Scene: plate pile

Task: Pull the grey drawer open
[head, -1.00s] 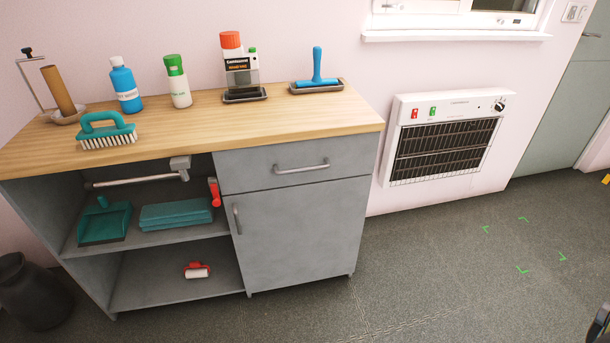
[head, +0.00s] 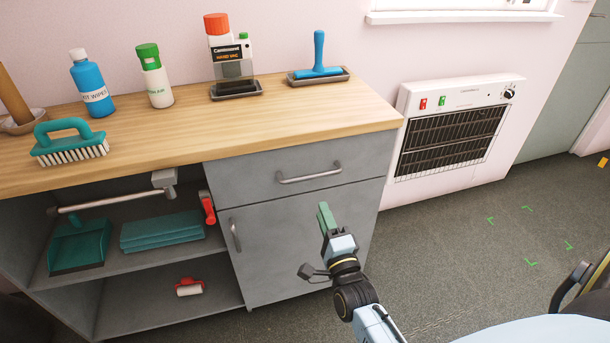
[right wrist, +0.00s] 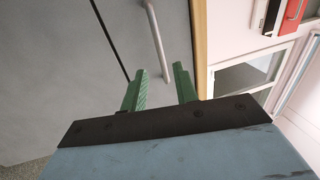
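The grey drawer (head: 260,178) is closed, at the top right of the grey cabinet under the wooden top. Its metal bar handle (head: 309,174) is clear of anything. The handle also shows in the right wrist view (right wrist: 157,40), ahead of the fingers. My right gripper (head: 325,217) is in front of the cabinet door, below and slightly right of the handle. In the right wrist view its two green fingers (right wrist: 160,88) are apart with nothing between them. They do not appear to touch the handle. My left gripper is not in view.
A cabinet door (head: 275,245) with its own handle (head: 235,235) is below the drawer. Bottles, a scrub brush (head: 70,143) and a blue-handled tool (head: 319,60) stand on the wooden top. A wall heater (head: 450,130) is at the right. Floor right of the cabinet is clear.

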